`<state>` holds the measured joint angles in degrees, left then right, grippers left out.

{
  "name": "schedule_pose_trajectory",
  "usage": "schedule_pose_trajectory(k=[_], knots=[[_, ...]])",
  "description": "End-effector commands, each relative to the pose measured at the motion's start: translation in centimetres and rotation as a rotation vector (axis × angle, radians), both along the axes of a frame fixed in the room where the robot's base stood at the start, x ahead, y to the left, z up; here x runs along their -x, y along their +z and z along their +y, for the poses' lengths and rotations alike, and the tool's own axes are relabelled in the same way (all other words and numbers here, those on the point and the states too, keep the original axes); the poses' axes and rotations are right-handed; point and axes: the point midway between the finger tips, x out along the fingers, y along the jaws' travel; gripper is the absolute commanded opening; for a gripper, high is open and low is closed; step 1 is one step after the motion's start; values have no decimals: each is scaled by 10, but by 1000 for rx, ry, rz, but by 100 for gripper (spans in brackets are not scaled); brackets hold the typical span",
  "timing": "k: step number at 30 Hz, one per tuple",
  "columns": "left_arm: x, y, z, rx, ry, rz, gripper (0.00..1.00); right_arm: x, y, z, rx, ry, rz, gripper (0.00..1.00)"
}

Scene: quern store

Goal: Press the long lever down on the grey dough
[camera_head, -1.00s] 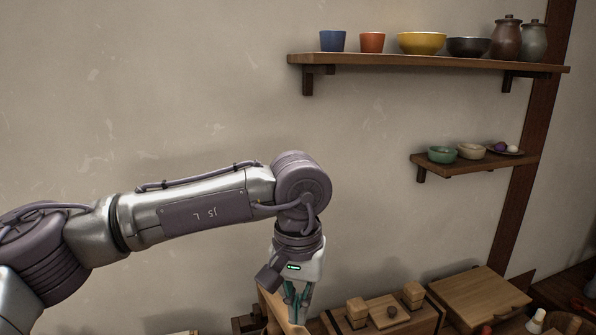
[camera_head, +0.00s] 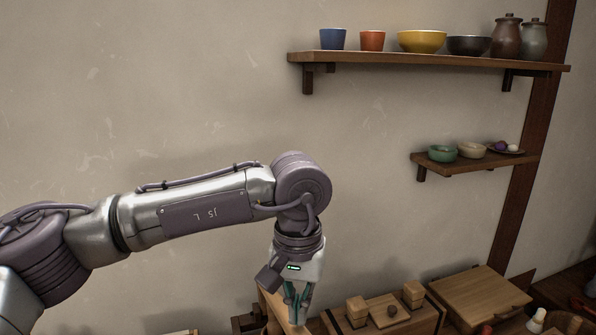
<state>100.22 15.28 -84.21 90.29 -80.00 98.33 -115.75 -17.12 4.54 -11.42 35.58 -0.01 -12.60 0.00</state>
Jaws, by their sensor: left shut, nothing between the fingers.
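My left gripper (camera_head: 296,318) points down near the bottom edge, in the middle of the head view. Its fingers are shut with nothing between them. A pale wooden piece (camera_head: 268,302), perhaps the long lever, shows beside and behind the fingers; most of it is hidden by the gripper or cut off by the frame. I cannot tell whether the fingers touch it. The grey dough is not visible. My right gripper is not in view.
A wooden tray with blocks (camera_head: 390,312) stands right of the gripper, and a wooden box with a flat lid (camera_head: 480,296) beyond it. An upper shelf (camera_head: 430,62) holds cups, bowls and jars. A lower shelf (camera_head: 480,165) holds small dishes. The wall between is clear.

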Motion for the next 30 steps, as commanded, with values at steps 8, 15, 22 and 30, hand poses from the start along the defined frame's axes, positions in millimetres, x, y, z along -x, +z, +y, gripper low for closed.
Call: schedule_pose_trajectory(k=[8, 15, 22, 30], knots=[[0, -13, 0, 0, 0, 0, 0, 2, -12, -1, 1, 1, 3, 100], [0, -23, 0, 0, 0, 0, 0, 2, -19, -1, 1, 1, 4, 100], [0, -33, 0, 0, 0, 0, 0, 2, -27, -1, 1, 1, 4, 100], [0, -44, 0, 0, 0, 1, 0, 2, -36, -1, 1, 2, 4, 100]])
